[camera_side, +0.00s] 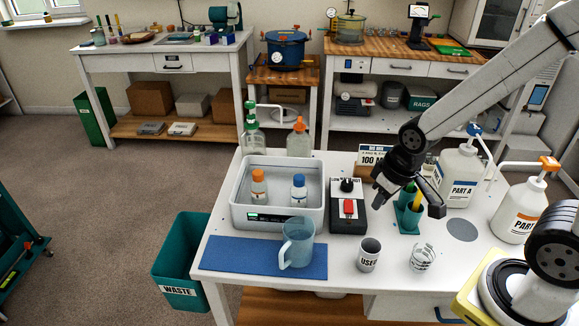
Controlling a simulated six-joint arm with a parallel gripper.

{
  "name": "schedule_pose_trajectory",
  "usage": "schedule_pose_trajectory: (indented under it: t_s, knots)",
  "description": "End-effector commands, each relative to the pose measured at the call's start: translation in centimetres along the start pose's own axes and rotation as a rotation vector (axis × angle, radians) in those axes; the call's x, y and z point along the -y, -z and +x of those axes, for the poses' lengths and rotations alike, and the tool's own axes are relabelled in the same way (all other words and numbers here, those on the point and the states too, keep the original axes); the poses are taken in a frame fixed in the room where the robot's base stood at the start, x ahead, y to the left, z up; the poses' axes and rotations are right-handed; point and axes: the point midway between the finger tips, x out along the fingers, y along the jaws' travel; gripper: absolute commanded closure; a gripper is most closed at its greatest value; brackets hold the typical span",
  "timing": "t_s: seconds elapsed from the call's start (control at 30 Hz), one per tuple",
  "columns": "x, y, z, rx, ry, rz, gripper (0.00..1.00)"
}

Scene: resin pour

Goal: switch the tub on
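The tub (240,213) is a white rectangular basin at the middle of the white table, with a small dark display on its front. Two small bottles stand in it, one with an orange cap (258,187) and one with a blue cap (298,190). A black box with a red switch (348,208) and a black knob (347,185) sits just right of the tub. My gripper (408,203) is open, with its fingers apart, to the right of the black box. It appears empty, above or in front of a green holder (408,219); its exact height is unclear.
A clear jug (297,243) stands on a blue mat (225,254) at the front left. A "USED" cup (369,255) and a cup of sticks (422,258) stand at the front. Pump bottles, PART A (460,180) and an orange-topped one (520,213), stand at right.

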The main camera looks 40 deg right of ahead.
Motion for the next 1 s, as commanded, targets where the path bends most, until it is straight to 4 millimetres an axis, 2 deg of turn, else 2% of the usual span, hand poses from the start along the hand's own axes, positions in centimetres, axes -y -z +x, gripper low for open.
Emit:
schedule_pose_trajectory:
  t_s: [0.27, 0.7, 1.0]
  knots:
    - [-1.5, 3.1, 0.8, 0.029, -0.016, -0.163, 1.00]
    - [-6.4, 10.2, 3.4, 0.121, -0.038, -0.600, 1.00]
    - [-8.4, 12.2, 4.5, 0.158, -0.037, -0.755, 1.00]
